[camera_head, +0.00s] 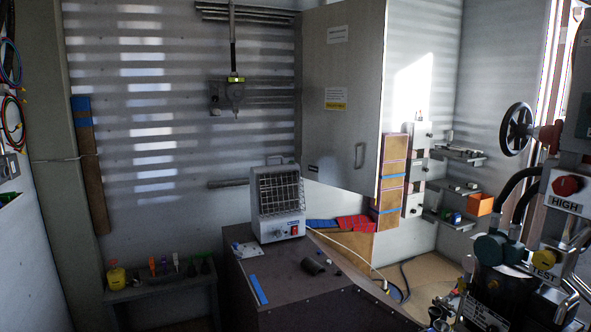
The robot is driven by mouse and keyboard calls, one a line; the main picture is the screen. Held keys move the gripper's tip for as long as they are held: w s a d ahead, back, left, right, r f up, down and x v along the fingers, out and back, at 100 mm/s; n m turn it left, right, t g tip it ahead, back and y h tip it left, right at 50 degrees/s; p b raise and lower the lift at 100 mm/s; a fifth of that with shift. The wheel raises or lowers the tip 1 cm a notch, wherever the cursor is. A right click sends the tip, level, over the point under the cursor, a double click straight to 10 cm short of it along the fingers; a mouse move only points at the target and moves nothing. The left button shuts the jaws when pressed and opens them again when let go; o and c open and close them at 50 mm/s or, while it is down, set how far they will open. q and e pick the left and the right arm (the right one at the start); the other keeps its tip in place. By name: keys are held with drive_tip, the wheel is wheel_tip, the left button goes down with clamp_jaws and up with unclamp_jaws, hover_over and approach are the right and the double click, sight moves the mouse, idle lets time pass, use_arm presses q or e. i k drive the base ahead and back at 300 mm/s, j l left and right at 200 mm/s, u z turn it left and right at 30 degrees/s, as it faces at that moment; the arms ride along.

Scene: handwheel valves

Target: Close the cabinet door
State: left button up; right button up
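The cabinet door (341,90) is a tall grey metal panel right of the middle, in the upper part of the head view. It carries a white label, a white and yellow label and a small handle (359,155) low on its right side. It seems to stand swung out from the wall, with its lower edge above the bench. The inside of the cabinet cannot be made out clearly. Neither of my grippers shows in the view, so nothing of mine is seen touching the door or its handle.
A dark bench (300,285) stands below the door, with a caged heater (278,203) and small items on it. A low shelf (160,292) with bottles is at left. Valve equipment (500,255) with a handwheel (517,129) crowds the right. Wall shelves (455,187) stand behind.

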sight(345, 43)
drive_tip(key=i+l+z, duration=0.15)
drive_tip(key=i+z, duration=0.2)
drive_tip(key=i, duration=0.65)
